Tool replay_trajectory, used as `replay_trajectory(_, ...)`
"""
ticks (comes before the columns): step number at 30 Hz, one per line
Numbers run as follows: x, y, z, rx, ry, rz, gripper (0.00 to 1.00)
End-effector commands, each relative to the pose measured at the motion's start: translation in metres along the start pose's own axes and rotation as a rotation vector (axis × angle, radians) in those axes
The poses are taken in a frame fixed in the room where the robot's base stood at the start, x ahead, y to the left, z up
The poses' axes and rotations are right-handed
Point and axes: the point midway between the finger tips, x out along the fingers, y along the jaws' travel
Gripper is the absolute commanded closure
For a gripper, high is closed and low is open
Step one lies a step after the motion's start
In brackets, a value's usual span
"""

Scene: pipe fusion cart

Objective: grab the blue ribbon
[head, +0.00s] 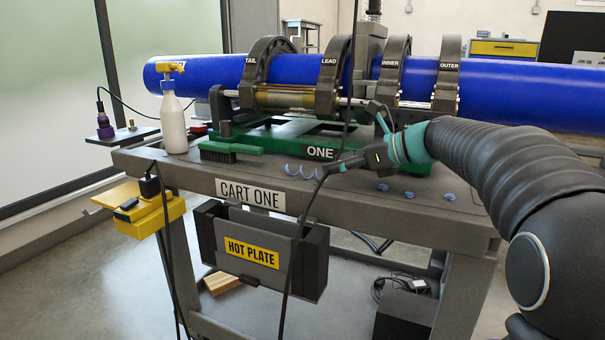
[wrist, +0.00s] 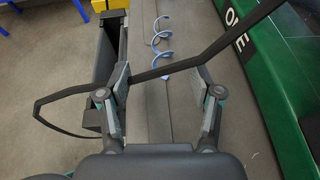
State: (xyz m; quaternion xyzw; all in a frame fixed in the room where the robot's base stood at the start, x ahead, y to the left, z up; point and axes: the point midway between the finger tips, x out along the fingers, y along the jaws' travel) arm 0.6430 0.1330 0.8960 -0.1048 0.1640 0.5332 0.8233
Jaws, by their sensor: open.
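The blue ribbon (head: 303,173) is a thin, light-blue coil lying on the grey cart top, near its front edge and in front of the green base. In the wrist view the ribbon (wrist: 161,42) lies ahead of the fingertips, roughly centred between them, with its near end close to the gap. My gripper (head: 333,168) is just right of the ribbon in the head view. In the wrist view my gripper (wrist: 163,76) is open, with nothing held between its fingers.
A black cable (wrist: 225,42) crosses the wrist view by the fingers. Small blue scraps (head: 410,194) lie right of the gripper. A green-handled brush (head: 228,149) and white bottle (head: 173,123) stand left. The hot plate holder (head: 262,249) hangs below the front edge.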

Motion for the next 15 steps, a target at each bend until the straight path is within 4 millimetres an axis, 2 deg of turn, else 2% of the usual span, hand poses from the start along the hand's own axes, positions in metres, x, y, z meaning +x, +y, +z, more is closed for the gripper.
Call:
replay_trajectory(10,0.021,-0.001,-0.002,-0.001,0.001,-0.001,0.35)
replay_trajectory(15,0.044,-0.003,-0.007,-0.001,0.002,0.001,0.35)
